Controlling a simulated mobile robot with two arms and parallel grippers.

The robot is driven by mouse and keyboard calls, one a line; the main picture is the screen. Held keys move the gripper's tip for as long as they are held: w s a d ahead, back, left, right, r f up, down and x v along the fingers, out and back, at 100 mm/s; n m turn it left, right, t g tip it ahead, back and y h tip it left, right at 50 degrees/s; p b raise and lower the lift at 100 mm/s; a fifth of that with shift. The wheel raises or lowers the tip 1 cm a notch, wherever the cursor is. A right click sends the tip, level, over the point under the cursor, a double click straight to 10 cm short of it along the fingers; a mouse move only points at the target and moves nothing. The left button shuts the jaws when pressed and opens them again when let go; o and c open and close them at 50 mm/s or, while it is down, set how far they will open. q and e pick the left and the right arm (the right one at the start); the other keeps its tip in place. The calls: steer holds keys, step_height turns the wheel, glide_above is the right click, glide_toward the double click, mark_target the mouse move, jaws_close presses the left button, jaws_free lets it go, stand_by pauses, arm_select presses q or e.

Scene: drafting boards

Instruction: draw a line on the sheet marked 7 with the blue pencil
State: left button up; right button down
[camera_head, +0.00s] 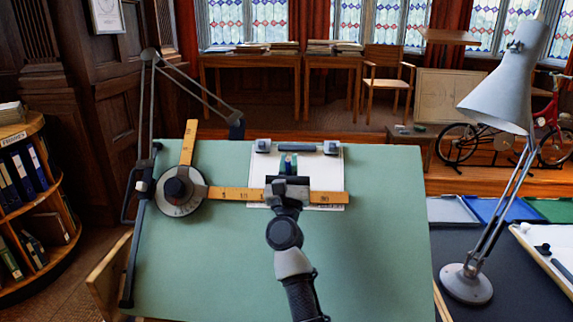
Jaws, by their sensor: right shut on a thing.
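My right gripper (288,172) reaches up from the lower right over a white sheet (326,165) on the green drafting board (380,240). It is shut on a small blue thing, apparently the blue pencil (288,160), of which only a short part shows. The gripper hides its tip, so I cannot tell whether it touches the paper. A clamp bar (298,148) lies along the sheet's top edge. I can read no number on the sheet. The long wooden ruler (235,194) crosses the sheet's lower part, partly under my gripper. My left gripper is not in view.
The drafting machine's round head (184,190) joins the long ruler to an upright one (189,143), with its linkage arm at the board's left. A desk lamp (498,95) stands on the dark table at right. The board's lower left and right are clear.

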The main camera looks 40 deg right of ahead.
steer(key=shift+s+d, duration=0.25)
steer(key=shift+d, duration=0.1)
stand_by(0.3)
steer(key=shift+s+d, duration=0.2)
steer(key=shift+s+d, duration=1.5)
steer(key=shift+d, duration=0.3)
stand_by(2.0)
steer(key=shift+s+d, duration=0.1)
steer(key=shift+d, duration=0.1)
steer(key=shift+s+d, duration=0.15)
steer(key=shift+s, duration=0.05)
stand_by(0.4)
steer(key=shift+s+d, duration=0.15)
steer(key=shift+d, duration=0.05)
